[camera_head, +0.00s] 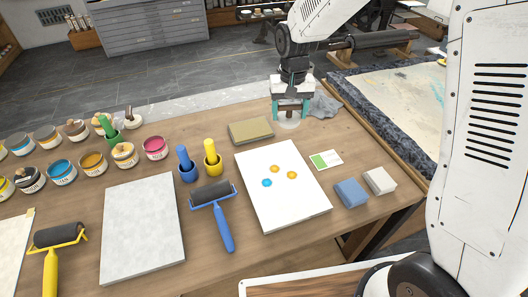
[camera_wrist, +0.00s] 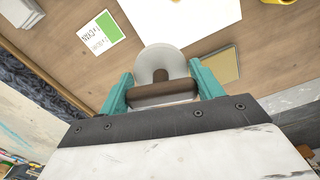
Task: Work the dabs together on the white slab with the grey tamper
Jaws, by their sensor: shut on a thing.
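My gripper (camera_head: 290,112) is at the far right of the bench, beyond the white slab, shut on the grey tamper. The tamper's pale round base (camera_head: 289,124) shows below the fingers in the head view. The wrist view shows the tamper (camera_wrist: 157,62) with its brown grip between the teal fingers (camera_wrist: 163,92). I cannot tell whether its base touches the bench. The white slab (camera_head: 285,213) lies flat. It bears one blue dab (camera_head: 267,183) and two orange dabs (camera_head: 275,169) (camera_head: 292,175), close together but apart. A slab corner shows in the wrist view (camera_wrist: 180,18).
A card with a green patch (camera_head: 326,160), a blue block (camera_head: 350,193) and a pale block (camera_head: 379,181) lie right. Left are a blue roller (camera_head: 212,194), a grey slab (camera_head: 143,235) and several ink tins (camera_head: 92,162).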

